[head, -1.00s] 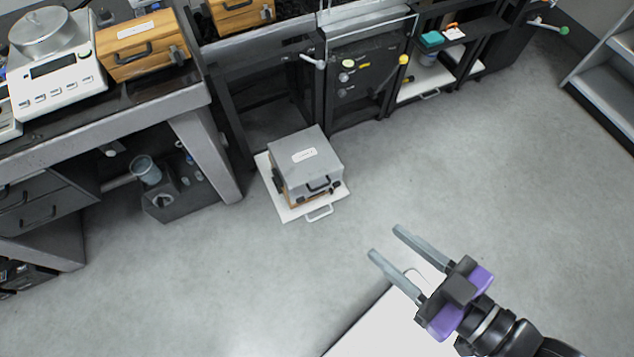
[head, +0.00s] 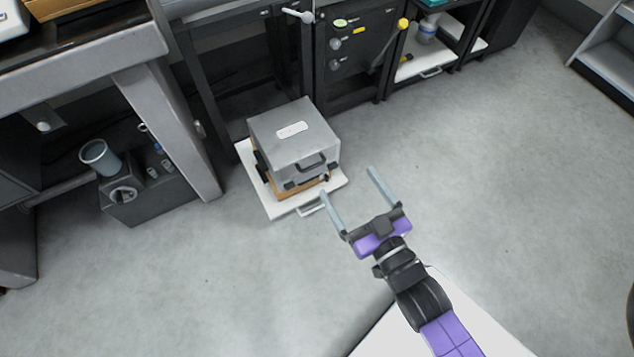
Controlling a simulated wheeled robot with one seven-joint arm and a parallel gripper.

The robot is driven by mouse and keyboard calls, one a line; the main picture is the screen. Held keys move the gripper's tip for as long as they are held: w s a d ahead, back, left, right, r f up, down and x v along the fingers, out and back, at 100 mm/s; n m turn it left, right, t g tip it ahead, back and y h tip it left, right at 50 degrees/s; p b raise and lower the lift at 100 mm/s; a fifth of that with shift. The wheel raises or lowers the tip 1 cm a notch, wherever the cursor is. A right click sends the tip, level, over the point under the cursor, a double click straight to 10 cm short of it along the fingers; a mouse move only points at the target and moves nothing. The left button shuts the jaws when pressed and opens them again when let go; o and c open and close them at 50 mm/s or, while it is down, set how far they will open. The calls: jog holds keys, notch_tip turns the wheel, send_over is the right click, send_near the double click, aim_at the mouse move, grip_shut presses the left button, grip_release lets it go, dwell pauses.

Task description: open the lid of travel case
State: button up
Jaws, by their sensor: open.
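The travel case (head: 268,136) appears to be the grey box with a white label and a dark front handle (head: 311,163). Its lid is shut. It stands on a wooden box (head: 291,192), which rests on a white tray (head: 281,211) on the floor. My gripper (head: 348,181) is open and empty, just right of the case's front in the picture. Its fingers point toward the case side and the cabinets. The fingers appear apart from the case; their height relative to it is hard to tell.
A workbench (head: 130,50) stands at the left, with a dark bin (head: 150,200) and a grey cup (head: 100,157) below. Dark cabinets (head: 365,75) line the back. The floor (head: 500,190) to the right is clear, with grey shelves (head: 605,70) at the far right.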

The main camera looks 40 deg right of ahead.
jog(key=w+d+f+b, duration=0.2)
jog(key=w+f+b, duration=0.25)
jog(key=f, duration=0.55)
jog(key=w+d+f+b, duration=0.25)
jog(key=w+f, duration=0.25)
jog(key=f, duration=0.5)
jog(key=b+x, duration=0.3)
jog(key=x, duration=0.4)
jog(key=shift+w+r+y, duration=0.3)
jog(key=shift+w+r, duration=0.05)
jog(key=shift+r, duration=0.05)
jog(key=shift+a, duration=0.1)
